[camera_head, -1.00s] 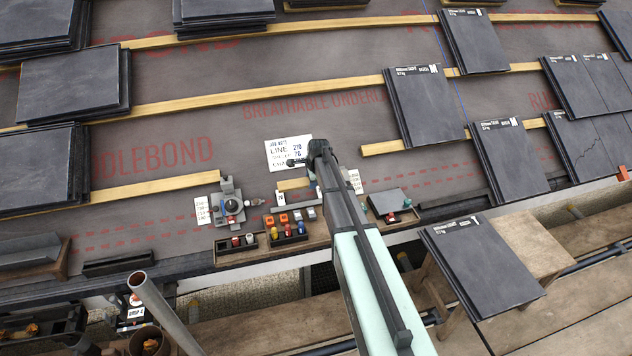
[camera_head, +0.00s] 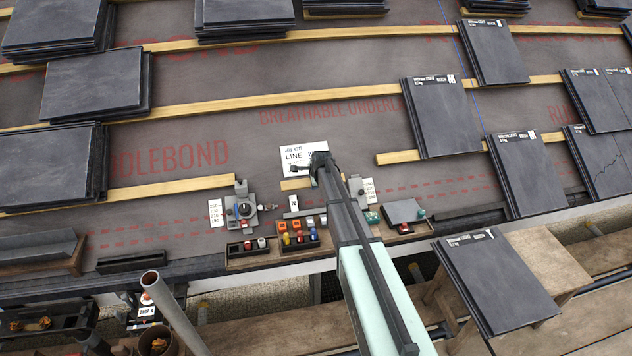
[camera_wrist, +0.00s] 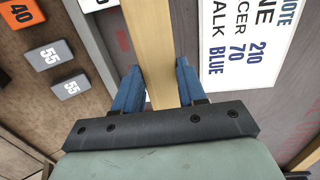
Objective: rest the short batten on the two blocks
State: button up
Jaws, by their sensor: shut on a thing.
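The short batten (camera_wrist: 150,40) is a pale yellow wooden strip. In the wrist view it runs between the two blue fingers of my gripper (camera_wrist: 154,85), which is shut on it. In the head view its left part (camera_head: 293,185) shows beside my gripper (camera_head: 319,172), below the white job note; my arm hides the rest. A small white block or tag marked 70 (camera_head: 293,203) stands just below the batten. I cannot make out the two blocks under the batten, or whether it touches anything.
The job note (camera_head: 303,158) lies on the grey underlay. A fixed batten (camera_head: 170,193) ends to the left, another (camera_head: 400,157) starts to the right. Slate stacks (camera_head: 440,115) lie around.

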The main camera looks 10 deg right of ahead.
jog(key=shift+x, duration=3.05)
jog(key=shift+w+d+f, duration=0.1)
jog(key=shift+w, duration=0.15)
jog(key=shift+s+f, duration=0.2)
jog(key=shift+s, duration=0.05)
jog(key=o, duration=1.1)
jog(key=shift+c, duration=0.2)
jog(key=v, duration=0.7)
jog(key=shift+s+f, duration=0.2)
jog(key=shift+s, duration=0.15)
